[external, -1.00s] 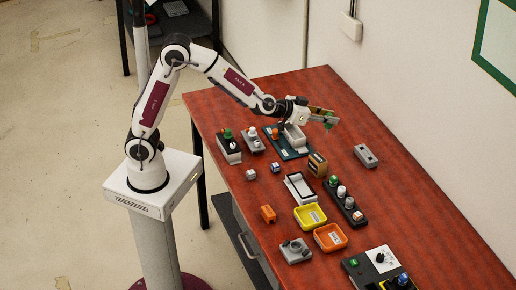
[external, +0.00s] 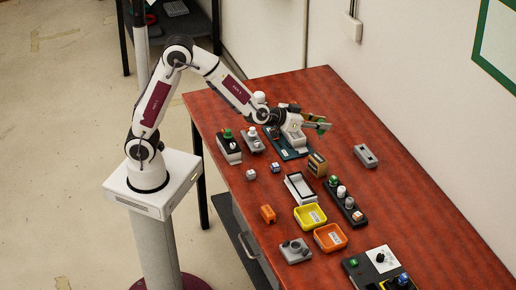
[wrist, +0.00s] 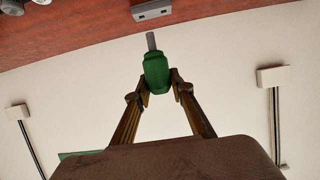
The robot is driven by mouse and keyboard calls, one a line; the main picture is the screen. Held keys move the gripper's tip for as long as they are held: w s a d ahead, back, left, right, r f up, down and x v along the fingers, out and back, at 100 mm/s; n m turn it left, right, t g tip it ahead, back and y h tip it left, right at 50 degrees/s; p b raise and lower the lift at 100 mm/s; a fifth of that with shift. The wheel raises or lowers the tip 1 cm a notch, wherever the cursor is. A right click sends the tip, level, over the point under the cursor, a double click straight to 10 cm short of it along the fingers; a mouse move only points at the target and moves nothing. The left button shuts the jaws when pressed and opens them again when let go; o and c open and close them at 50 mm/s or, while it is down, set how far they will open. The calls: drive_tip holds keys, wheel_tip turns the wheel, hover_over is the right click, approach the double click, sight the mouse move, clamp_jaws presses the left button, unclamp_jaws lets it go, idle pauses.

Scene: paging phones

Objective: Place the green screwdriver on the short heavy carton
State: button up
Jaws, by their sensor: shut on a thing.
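The green screwdriver (wrist: 157,72) is between the fingertips of my gripper (wrist: 160,92) in the wrist view, its grey shaft pointing away from the palm. My gripper is shut on its green handle. In the external view my gripper (external: 316,123) is held out roughly level above the far part of the table, and the screwdriver is small and hard to make out there. A small brown box (external: 317,164), which looks like the carton, stands upright on the table, nearer the camera than my gripper. My gripper is apart from it.
Near the box are a black-and-white tray (external: 300,187), a dark strip with knobs (external: 346,201), and a yellow bin (external: 309,217) beside an orange bin (external: 330,237). A grey block (external: 365,155) lies to the right. The table's right side is mostly clear.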

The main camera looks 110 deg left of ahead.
sight(320, 134)
drive_tip(key=shift+f, duration=2.35)
drive_tip(key=shift+f, duration=1.85)
drive_tip(key=shift+f, duration=0.1)
drive_tip(key=o, duration=1.1)
drive_tip(key=shift+s+d+r, duration=0.2)
drive_tip(key=shift+d+r, duration=0.05)
drive_tip(key=v, duration=1.1)
